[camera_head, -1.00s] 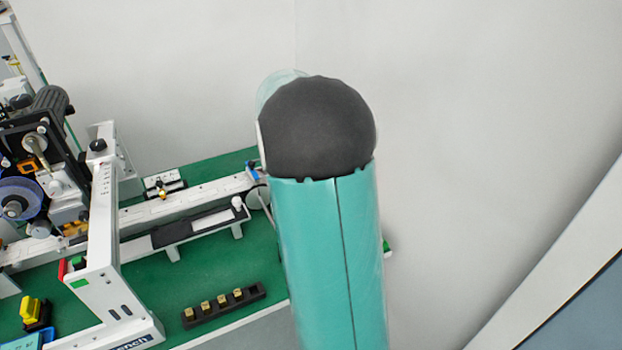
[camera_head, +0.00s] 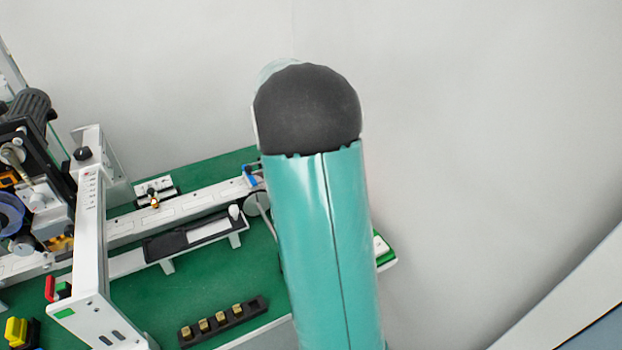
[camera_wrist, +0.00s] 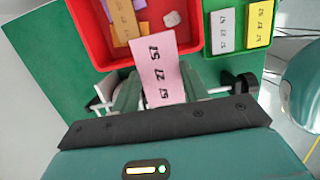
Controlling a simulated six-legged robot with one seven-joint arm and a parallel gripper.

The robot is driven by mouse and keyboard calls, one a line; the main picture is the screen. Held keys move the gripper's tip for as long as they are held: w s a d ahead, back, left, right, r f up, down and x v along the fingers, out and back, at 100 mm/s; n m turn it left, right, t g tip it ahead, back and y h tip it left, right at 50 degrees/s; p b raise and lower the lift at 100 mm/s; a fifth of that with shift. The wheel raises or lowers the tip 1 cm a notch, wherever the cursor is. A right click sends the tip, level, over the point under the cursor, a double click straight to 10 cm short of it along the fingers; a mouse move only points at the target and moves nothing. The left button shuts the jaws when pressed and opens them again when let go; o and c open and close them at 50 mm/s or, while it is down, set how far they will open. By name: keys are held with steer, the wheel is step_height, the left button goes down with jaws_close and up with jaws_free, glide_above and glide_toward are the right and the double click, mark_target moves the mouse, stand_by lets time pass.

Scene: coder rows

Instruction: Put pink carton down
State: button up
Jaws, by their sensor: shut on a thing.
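The pink carton (camera_wrist: 158,70) shows in the wrist view, marked with dark characters. My gripper (camera_wrist: 156,92) is shut on it, with a finger on each side of its lower part. The carton's upper end overlaps the near part of a red bin (camera_wrist: 88,40); I cannot tell its height above the bin. The bin holds an orange carton (camera_wrist: 124,18), something purple (camera_wrist: 139,4) and a small pale lump (camera_wrist: 172,18). In the head view my arm hides the gripper and the carton.
Right of the red bin, a green tray (camera_wrist: 236,53) holds a white carton (camera_wrist: 222,30) and a yellow carton (camera_wrist: 259,22). In the head view, a conveyor machine (camera_head: 90,240) stands on the green bench (camera_head: 225,270), with a black block of brass pieces (camera_head: 222,322) in front.

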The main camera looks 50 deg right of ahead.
steer(key=w+d+f, duration=0.1)
steer(key=d+f, duration=0.1)
steer(key=d, duration=0.1)
steer(key=w+d+f, duration=0.1)
steer(key=d+f, duration=0.2)
steer(key=w+d+f, duration=0.1)
steer(key=d+f, duration=0.2)
steer(key=shift+w+d, duration=0.15)
steer(key=shift+d, duration=0.2)
steer(key=shift+w+d+f, duration=0.1)
steer(key=shift+d+f, duration=0.1)
steer(key=shift+f, duration=1.6)
steer(key=shift+f, duration=0.1)
steer(key=shift+f, duration=0.3)
steer(key=shift+f, duration=0.1)
steer(key=o, duration=0.7)
